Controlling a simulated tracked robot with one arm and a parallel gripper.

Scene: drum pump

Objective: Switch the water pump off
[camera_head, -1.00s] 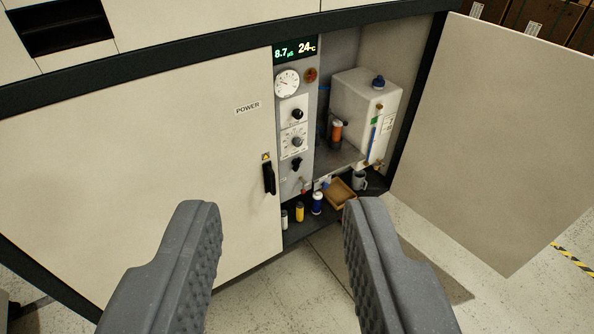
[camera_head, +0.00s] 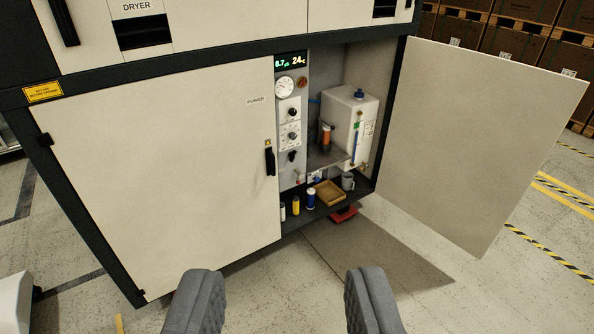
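The open compartment of the cabinet holds a white tank (camera_head: 348,122) with a dark blue cap and an orange and black part (camera_head: 326,136) beside it, perhaps the pump. To their left a narrow control panel (camera_head: 285,152) carries a display (camera_head: 290,61), a round gauge (camera_head: 285,87), a black knob (camera_head: 292,112), a dial (camera_head: 293,135) and a black switch (camera_head: 292,156). Small fittings with a red part (camera_head: 298,177) sit low on the panel. Which control belongs to the pump I cannot tell. My gripper (camera_head: 279,300) is open and empty, in front of and below the cabinet.
The left door, marked POWER (camera_head: 257,100), is closed, with a black handle (camera_head: 270,160). The right door (camera_head: 470,135) stands wide open. Small bottles (camera_head: 311,199), a wooden tray (camera_head: 329,193) and a grey mug (camera_head: 347,181) stand on the bottom ledge. A red object (camera_head: 343,214) lies below. Floor in front is clear.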

